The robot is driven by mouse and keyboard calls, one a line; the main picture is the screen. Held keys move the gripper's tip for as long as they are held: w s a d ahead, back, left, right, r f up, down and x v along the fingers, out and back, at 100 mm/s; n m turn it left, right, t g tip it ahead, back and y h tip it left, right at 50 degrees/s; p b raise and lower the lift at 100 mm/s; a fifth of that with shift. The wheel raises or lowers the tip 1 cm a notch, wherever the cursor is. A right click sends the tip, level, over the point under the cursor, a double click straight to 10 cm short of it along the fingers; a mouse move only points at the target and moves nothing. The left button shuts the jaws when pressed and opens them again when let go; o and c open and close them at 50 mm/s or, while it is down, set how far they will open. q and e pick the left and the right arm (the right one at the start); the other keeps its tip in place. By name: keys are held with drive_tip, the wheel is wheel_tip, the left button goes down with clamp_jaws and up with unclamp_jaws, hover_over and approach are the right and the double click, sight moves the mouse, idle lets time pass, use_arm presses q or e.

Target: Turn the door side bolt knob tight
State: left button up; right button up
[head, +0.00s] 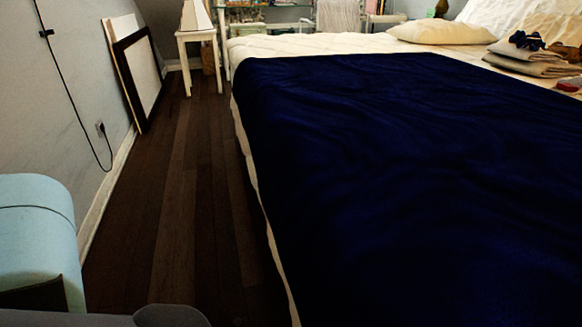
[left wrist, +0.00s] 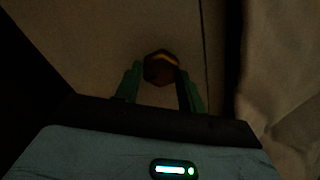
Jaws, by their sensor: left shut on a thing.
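In the left wrist view a dark reddish-brown, angular knob (left wrist: 159,66) with a lighter orange-tan edge sits against a flat, dim beige surface, the door (left wrist: 100,40). My left gripper (left wrist: 160,82) has its two green fingers on either side of the knob, and it is shut on it. The view is dark, so how the bolt behind the knob sits cannot be told. The head view does not show the knob or either gripper. My right gripper is in neither view.
A dark seam (left wrist: 204,50) runs down the surface right of the knob, with pale wrinkled cloth (left wrist: 280,90) beyond. In the head view a bed with a navy cover (head: 400,170) fills the right; a dark wooden floor strip (head: 175,210) lies clear beside it. A framed panel (head: 140,75) leans on the left wall.

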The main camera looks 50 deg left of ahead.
use_arm(q)
drive_tip(key=o, duration=0.9)
drive_tip(key=shift+o, duration=0.2)
drive_tip(key=p+v, duration=0.2)
drive_tip(key=v, duration=0.5)
drive_tip(key=shift+s+a, duration=0.2)
drive_tip(key=shift+s, duration=0.15)
